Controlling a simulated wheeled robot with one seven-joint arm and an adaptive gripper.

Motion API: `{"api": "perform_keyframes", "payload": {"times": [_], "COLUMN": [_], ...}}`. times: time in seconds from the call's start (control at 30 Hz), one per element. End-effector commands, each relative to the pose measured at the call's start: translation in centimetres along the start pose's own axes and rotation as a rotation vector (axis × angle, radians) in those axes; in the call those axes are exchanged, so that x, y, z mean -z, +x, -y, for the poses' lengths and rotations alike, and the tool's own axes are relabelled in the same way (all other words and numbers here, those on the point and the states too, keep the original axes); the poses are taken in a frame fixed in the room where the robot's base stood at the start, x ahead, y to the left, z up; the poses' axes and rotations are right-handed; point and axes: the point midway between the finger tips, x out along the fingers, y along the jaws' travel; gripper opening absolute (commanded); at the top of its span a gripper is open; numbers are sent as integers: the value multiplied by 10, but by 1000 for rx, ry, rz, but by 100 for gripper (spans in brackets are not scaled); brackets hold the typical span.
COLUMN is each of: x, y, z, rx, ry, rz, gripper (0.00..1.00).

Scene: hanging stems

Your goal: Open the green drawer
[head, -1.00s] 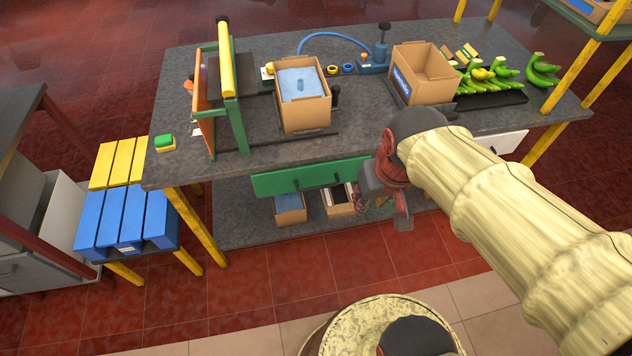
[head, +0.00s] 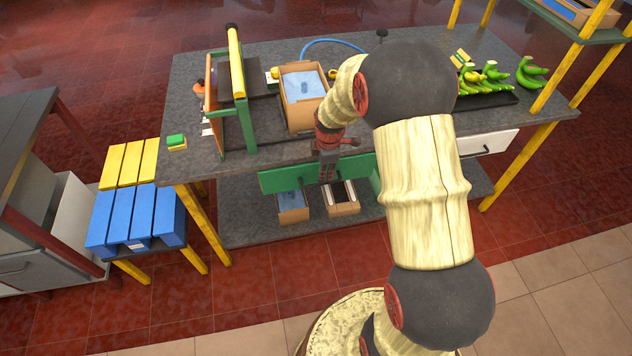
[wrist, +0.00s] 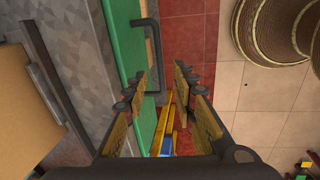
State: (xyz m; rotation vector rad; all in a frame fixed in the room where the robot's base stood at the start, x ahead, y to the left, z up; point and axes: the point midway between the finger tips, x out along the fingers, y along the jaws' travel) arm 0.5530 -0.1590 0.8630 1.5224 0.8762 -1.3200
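The green drawer (head: 281,180) is under the workbench top, its long front facing me. In the head view my gripper (head: 327,178) is in front of the drawer's middle and covers part of it. In the wrist view the green drawer front (wrist: 124,40) runs down the left of the middle, with a black bar handle (wrist: 156,50) standing off it. My gripper (wrist: 162,82) is open there, and the handle's lower end shows between the two fingers. I cannot tell how deep the handle sits between them, and no grip on it shows.
The grey workbench (head: 196,72) carries a green-framed device (head: 244,110), a cardboard box (head: 306,117) and bananas (head: 490,75). A lower shelf (head: 240,222) holds small boxes under the drawer. A white drawer (head: 497,141) is to the right. Red floor tiles in front are free.

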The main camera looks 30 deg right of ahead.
Motion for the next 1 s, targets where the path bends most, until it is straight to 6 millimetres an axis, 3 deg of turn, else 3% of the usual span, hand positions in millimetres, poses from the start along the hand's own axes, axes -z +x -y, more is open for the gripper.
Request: {"api": "perform_keyframes", "payload": {"times": [0.17, 0.7, 1.0], "x": [0, 0, 0], "y": [4, 73, 77], "z": [-1, -1, -1], "rx": [-4, -3, -4], "ry": [-76, -75, -75], "rz": [0, 0, 0], "gripper": [27, 27, 27]}}
